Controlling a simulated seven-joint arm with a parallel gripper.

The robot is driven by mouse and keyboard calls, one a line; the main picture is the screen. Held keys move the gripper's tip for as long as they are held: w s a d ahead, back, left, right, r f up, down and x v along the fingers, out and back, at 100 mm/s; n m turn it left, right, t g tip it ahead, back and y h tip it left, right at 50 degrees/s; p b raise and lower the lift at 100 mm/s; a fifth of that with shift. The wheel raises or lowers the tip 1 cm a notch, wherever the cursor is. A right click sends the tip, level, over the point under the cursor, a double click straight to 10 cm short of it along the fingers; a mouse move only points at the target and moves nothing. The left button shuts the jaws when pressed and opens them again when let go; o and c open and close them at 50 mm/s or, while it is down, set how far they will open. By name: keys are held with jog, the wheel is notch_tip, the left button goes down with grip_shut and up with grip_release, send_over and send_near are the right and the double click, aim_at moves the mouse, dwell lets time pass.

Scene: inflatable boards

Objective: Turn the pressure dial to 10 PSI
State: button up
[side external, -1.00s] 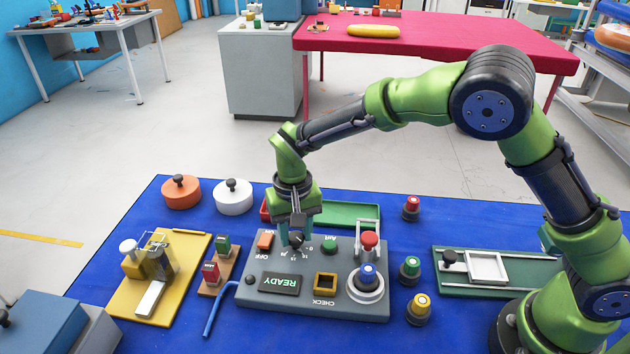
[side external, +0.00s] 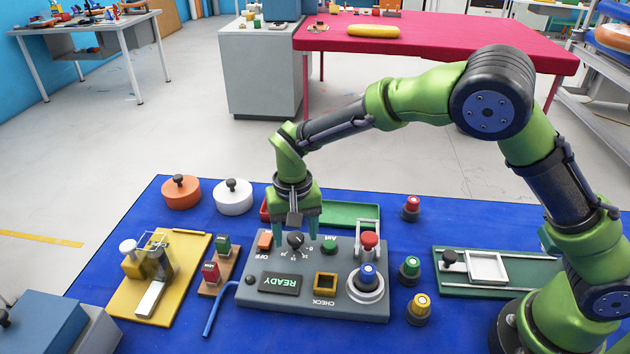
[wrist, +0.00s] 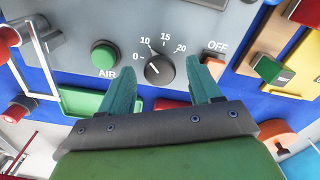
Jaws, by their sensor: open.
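The pressure dial (wrist: 159,70) is a small black knob on the grey control panel (side external: 340,252). In the wrist view its white pointer is turned up and left, toward the 10 mark (wrist: 146,41), between 0 and 15. The dial also shows in the side view (side external: 296,240). My gripper (side external: 296,231) is open above the panel. Its two teal fingers also show in the wrist view (wrist: 163,84), one on each side of the dial and apart from it, with nothing between them but the dial.
A green AIR button (wrist: 104,54) and an orange OFF switch (wrist: 213,64) flank the dial closely. The panel also has a READY display (side external: 280,283), a red-topped knob (side external: 370,241) and a blue button (side external: 367,276). A green tray (side external: 350,213) lies behind the panel.

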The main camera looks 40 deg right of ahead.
aim_at(299, 237)
notch_tip(299, 237, up, 17)
dwell(0.5)
jog(key=shift+w, duration=0.1)
jog(key=s+d+r+t+y, duration=0.2)
jog(key=s+d+t, duration=0.5)
jog(key=s+d, duration=0.9)
jog(key=s, duration=0.4)
jog(key=shift+s+d+r+n, duration=0.15)
jog(key=shift+d+r+n, duration=0.1)
jog(key=shift+r+n, duration=0.1)
